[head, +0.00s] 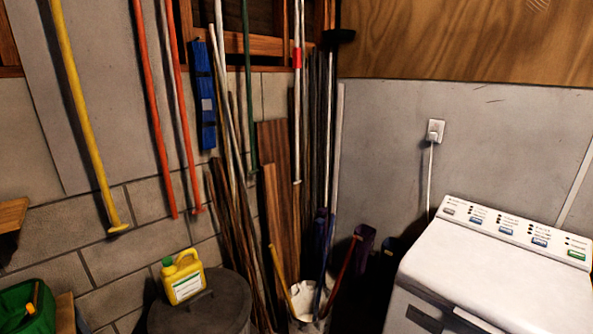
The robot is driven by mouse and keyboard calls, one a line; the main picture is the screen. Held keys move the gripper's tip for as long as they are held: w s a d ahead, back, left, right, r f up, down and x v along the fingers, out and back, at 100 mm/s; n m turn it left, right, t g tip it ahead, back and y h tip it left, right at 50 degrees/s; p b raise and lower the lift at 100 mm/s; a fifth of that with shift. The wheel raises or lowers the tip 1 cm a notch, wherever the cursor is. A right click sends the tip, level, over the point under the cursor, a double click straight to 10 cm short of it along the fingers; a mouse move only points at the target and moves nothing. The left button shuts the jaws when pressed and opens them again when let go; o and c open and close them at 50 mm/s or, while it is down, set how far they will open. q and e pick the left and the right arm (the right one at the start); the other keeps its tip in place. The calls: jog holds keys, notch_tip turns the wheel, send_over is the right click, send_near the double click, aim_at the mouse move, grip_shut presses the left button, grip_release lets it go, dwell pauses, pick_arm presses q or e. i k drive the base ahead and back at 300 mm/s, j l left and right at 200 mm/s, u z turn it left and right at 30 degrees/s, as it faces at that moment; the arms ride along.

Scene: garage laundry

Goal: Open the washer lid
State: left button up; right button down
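The white washer (445,309) stands at the lower right, cut off by the picture's right and bottom edges. Its lid (500,270) is the pale flat top and looks shut. A control panel (515,230) with several buttons and small labels runs along the back edge of the washer. Dark patches show on the washer's front below the lid edge. Neither of my grippers is in the head view.
A yellow jug (184,283) sits on a dark lidded bin (205,312). Long boards and poles (285,190) lean in the corner beside a white bucket (303,298). A green tub (30,308) is at lower left. A cord runs down from a wall outlet (435,130).

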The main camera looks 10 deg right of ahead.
aim_at(495, 287)
jog(key=k+l+z, duration=0.15)
jog(key=z, duration=1.55)
